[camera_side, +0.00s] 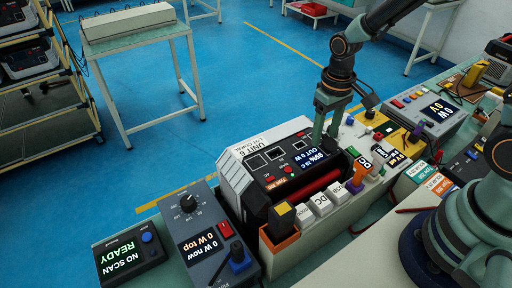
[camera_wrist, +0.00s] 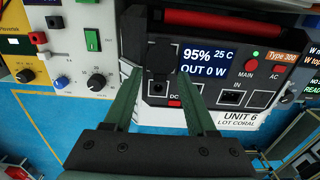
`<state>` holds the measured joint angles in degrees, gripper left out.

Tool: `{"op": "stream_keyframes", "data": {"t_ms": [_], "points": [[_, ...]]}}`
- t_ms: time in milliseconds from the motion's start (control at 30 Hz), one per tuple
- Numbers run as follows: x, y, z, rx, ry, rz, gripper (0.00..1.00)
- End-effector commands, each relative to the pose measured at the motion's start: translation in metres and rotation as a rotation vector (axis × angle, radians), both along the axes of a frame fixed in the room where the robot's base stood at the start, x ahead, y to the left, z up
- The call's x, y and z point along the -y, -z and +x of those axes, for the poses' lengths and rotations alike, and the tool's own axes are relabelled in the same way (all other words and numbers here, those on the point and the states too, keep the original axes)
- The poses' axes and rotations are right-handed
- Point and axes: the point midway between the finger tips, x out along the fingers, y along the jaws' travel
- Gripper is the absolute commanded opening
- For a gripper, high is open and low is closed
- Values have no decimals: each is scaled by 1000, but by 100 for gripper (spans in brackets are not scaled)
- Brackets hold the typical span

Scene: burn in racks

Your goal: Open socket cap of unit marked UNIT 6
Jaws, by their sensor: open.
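The unit marked UNIT 6 (camera_side: 258,150) is a white and black box in the middle of the side view, its dark panel facing up toward the arm. Its label (camera_wrist: 241,120) and its display (camera_wrist: 207,58), reading 95%, 25 C and OUT 0 W, show in the wrist view. A black socket cap (camera_wrist: 158,56) is on the panel left of the display, above the DC label; whether it is shut is hard to tell. My gripper (camera_wrist: 161,74) is open, its green fingers either side of the cap's lower part. In the side view my gripper (camera_side: 324,141) hides this spot.
A power meter (camera_side: 205,232) and a NO SCAN READY box (camera_side: 128,255) stand left of the unit. White blocks and coloured connectors (camera_side: 320,203) line the rack in front. A knobbed panel (camera_wrist: 75,50) is close at left in the wrist view.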

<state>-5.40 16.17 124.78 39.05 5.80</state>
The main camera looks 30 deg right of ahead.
Motion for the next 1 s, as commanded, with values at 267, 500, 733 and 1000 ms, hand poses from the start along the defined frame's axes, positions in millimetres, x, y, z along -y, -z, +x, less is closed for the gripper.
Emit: {"op": "stream_keyframes", "data": {"t_ms": [267, 500, 733, 1000], "points": [[0, 0, 0, 0, 0, 0, 15], [0, 0, -1, -2, 0, 0, 0], [0, -3, -4, 60, -1, 6, 0], [0, -8, -12, 216, -4, 20, 0]]}}
